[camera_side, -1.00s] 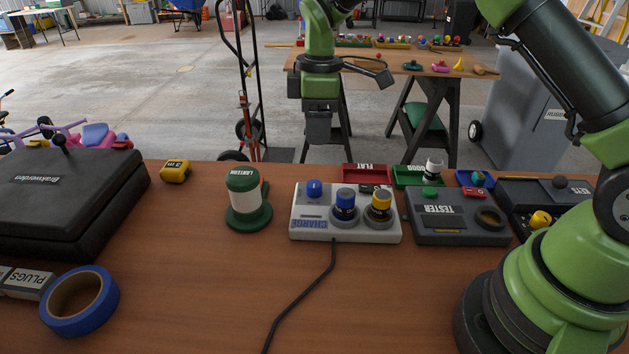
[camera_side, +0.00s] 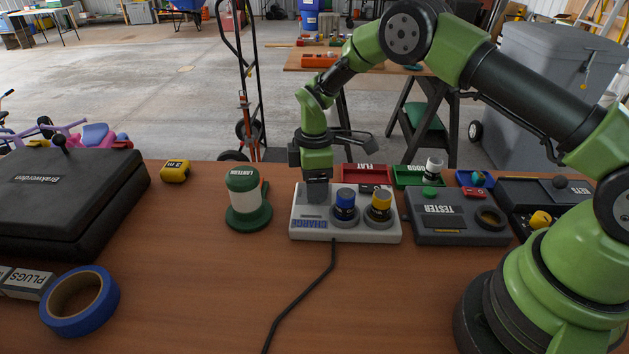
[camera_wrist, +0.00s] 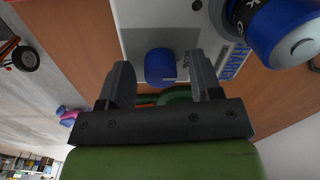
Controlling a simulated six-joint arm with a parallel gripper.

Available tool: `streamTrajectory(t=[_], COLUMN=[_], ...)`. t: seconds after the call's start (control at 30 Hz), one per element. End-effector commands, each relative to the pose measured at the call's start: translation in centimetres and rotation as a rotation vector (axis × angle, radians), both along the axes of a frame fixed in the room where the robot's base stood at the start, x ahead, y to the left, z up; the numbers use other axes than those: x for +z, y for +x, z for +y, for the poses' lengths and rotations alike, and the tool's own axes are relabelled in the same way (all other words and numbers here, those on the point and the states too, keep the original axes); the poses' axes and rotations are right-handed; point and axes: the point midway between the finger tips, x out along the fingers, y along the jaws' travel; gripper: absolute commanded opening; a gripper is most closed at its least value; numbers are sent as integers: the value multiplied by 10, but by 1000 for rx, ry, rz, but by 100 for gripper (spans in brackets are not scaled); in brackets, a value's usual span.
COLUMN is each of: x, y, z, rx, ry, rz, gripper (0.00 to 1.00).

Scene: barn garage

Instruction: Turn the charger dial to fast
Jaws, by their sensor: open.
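The charger (camera_side: 300,235) is a white box marked CHARGE on the table. Its blue dial (camera_wrist: 160,65) shows in the wrist view, but my gripper hides it in the side view. My gripper (camera_side: 316,196) points down over the charger's left part. In the wrist view my gripper (camera_wrist: 163,78) is open, its two fingers on either side of the dial with a gap at each side. A blue-topped battery (camera_side: 345,204) and a yellow-topped battery (camera_side: 380,206) stand in the charger's round holders. The dial's setting is not readable.
A green lantern (camera_side: 246,200) stands just left of the charger, and the grey tester (camera_side: 455,232) sits close on its right. Red (camera_side: 365,173) and green (camera_side: 408,176) trays lie behind. A black cable (camera_side: 305,300) runs forward over clear table.

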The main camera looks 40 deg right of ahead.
Motion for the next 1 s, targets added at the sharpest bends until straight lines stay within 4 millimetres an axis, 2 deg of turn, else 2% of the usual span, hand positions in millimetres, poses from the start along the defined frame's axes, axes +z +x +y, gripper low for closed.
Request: streamTrajectory(t=[0.2,0.4,0.73,1.0], x=[0,0,0,0], y=[0,0,0,0], z=[0,0,0,0], rx=[-1,-1,-33,-186], ry=[0,0,0,1], rz=[0,0,1,3], gripper=[56,10,9,9])
